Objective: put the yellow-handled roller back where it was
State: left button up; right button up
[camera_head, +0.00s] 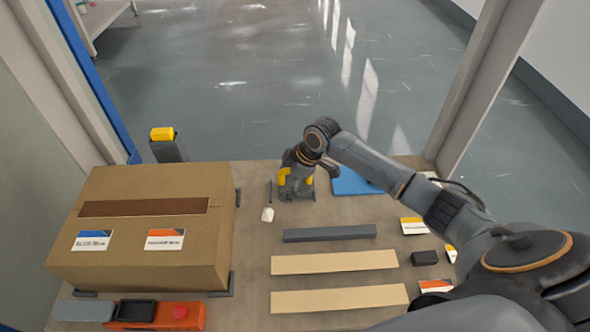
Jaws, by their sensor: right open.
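My right gripper (297,186) is open and points down at the back middle of the table, with its arm coming in from the right. My left gripper is out of view.
A large cardboard box (150,262) fills the table's left. A dark post with a yellow top (163,134) stands behind it. A grey bar (329,233) and two pale strips (334,262) lie in front of the gripper. A blue sheet (352,183) lies right of it.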

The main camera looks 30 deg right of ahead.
aim_at(303, 189)
pick_arm(q)
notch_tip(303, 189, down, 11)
jog(key=p, duration=0.2)
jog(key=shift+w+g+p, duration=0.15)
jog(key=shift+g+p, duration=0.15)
jog(key=shift+p, duration=0.1)
pick_arm(e)
jog(key=v, duration=1.2)
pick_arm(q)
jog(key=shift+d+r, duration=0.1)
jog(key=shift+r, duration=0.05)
pick_arm(e)
jog(key=shift+a, duration=0.1)
